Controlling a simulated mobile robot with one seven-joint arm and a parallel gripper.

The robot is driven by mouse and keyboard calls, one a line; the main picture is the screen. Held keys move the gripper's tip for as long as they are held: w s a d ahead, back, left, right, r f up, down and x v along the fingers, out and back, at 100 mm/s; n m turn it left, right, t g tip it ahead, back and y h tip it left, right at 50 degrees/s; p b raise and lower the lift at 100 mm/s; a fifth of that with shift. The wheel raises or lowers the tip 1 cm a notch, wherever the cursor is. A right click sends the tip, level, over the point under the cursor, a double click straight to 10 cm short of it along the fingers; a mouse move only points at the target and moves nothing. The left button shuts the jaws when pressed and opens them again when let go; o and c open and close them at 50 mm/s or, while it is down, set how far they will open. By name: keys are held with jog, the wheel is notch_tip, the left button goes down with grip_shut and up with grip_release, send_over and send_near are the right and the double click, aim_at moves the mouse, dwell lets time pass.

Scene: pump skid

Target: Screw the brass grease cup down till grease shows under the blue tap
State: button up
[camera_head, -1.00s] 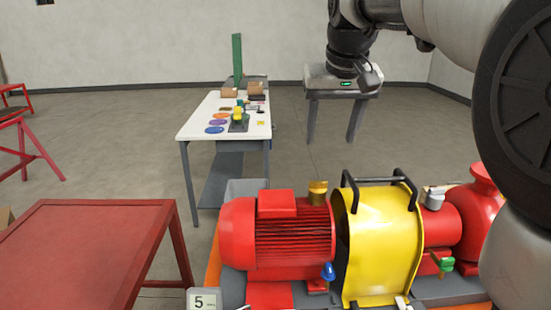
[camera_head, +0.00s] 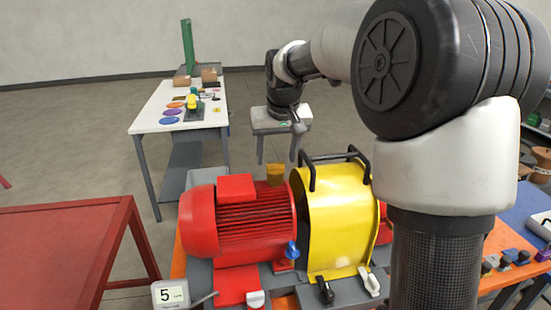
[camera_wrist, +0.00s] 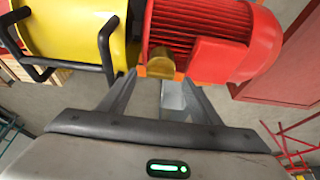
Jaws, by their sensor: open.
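The brass grease cup (camera_head: 275,174) stands on top of the red motor-like housing (camera_head: 250,220), beside the yellow guard. The blue tap (camera_head: 291,250) is low on the front side, below the cup. My gripper (camera_head: 277,160) is open and empty, fingers pointing down, close to the cup in the picture. In the wrist view the cup (camera_wrist: 160,67) shows just beyond and between the fingertips (camera_wrist: 158,80). I cannot tell whether the fingers overlap it in height. No grease can be made out under the tap, which is small here.
A yellow guard (camera_head: 335,220) with black handles (camera_head: 312,172) stands right beside the cup. A red table (camera_head: 60,250) is at left, a white workbench (camera_head: 160,108) behind. My arm hides the right side.

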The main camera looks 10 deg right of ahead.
jog(key=shift+x, duration=1)
jog(key=shift+r, duration=0.1)
jog(key=shift+c, duration=0.2)
jog(key=c, duration=1)
jog(key=shift+a+m, duration=0.1)
jog(key=shift+m, duration=0.2)
